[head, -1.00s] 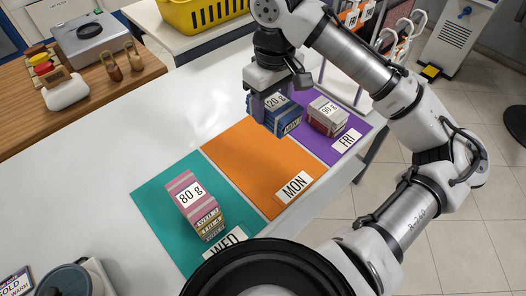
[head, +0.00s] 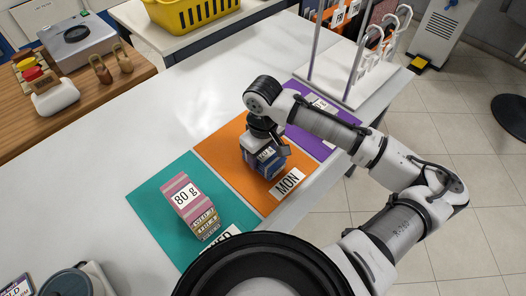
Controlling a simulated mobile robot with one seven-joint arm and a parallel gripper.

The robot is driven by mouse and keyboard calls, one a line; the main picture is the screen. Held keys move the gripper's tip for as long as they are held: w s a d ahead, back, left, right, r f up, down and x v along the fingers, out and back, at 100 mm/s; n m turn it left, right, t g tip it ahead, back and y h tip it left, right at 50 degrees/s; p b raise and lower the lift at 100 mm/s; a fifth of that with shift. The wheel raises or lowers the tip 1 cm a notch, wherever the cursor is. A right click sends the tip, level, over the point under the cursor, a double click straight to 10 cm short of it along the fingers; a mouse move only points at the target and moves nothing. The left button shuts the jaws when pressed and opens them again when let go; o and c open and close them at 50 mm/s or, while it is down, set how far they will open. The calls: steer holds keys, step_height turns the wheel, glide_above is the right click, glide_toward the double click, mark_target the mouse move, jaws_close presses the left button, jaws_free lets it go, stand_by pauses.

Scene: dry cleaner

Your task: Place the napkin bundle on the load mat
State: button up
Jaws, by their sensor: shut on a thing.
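My gripper (head: 265,147) is shut on a blue napkin bundle (head: 270,168) with a white label on top, partly hidden by the jaws. The bundle is over the orange mat (head: 222,150), which carries a MON card (head: 289,182). Whether its underside touches the mat is hard to tell. A pink striped bundle (head: 181,192) marked 80 g, with several day tags on its side, sits on the teal mat (head: 153,203). The purple mat (head: 312,141) lies to the right, mostly behind my arm; only part of a bundle's white label (head: 320,103) shows there.
A rack with hooks (head: 362,75) stands beyond the purple mat. A yellow basket (head: 192,12) is on a farther table. A wooden counter (head: 90,100) holds a scale and small weights at upper left.

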steer(key=shift+f, duration=0.2)
steer(key=o, duration=1)
steer(key=shift+o, duration=0.2)
step_height(320, 180, up, 12)
steer(key=b, duration=0.2)
steer(key=shift+r, duration=0.2)
